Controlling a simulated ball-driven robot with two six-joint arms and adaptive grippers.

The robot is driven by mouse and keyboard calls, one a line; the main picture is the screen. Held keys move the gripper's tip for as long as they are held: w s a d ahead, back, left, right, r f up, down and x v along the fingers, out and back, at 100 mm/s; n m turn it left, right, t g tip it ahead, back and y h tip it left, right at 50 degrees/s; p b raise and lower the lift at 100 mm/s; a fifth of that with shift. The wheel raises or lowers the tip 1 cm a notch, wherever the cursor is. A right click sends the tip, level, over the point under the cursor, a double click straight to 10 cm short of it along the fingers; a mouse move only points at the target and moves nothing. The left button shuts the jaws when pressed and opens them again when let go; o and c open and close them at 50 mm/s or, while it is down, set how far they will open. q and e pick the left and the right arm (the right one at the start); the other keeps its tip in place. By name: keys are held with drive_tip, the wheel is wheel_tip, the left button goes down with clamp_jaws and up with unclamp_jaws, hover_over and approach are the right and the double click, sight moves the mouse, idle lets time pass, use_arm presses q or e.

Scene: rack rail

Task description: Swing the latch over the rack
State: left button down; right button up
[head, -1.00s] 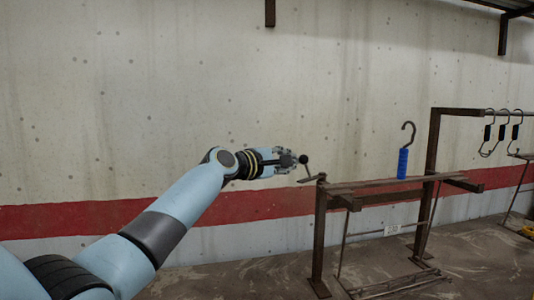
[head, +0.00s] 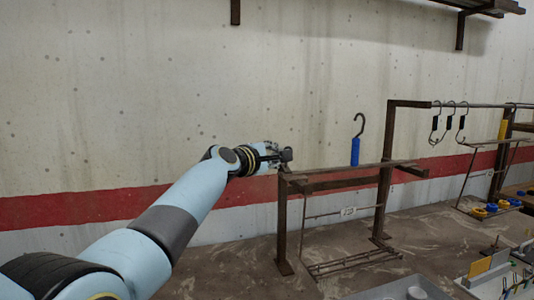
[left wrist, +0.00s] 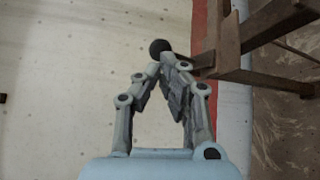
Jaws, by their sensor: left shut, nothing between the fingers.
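The rack (head: 330,183) is a dark brown metal frame right of my left arm in the head view. The latch's black ball knob (left wrist: 160,46) shows just beyond my left fingertips in the left wrist view. A short dark bar (left wrist: 203,60) lies between it and the rack's end. My left gripper (left wrist: 170,60) is shut, its fingertips close together at the knob; I cannot tell whether they touch it. In the head view the left gripper (head: 278,155) is at the rack's left post top and largely covers the latch. My right gripper is out of view.
A black hook with a blue handle (head: 355,151) stands upright above the rack's top. Several black hooks (head: 450,122) hang from a rail at the right. Bins and yellow and blue parts (head: 485,213) lie at lower right.

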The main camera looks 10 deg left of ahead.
use_arm(q)
drive_tip(key=shift+w+d, duration=0.1)
drive_tip(key=shift+d, duration=1.05)
drive_tip(key=shift+a+f, duration=0.1)
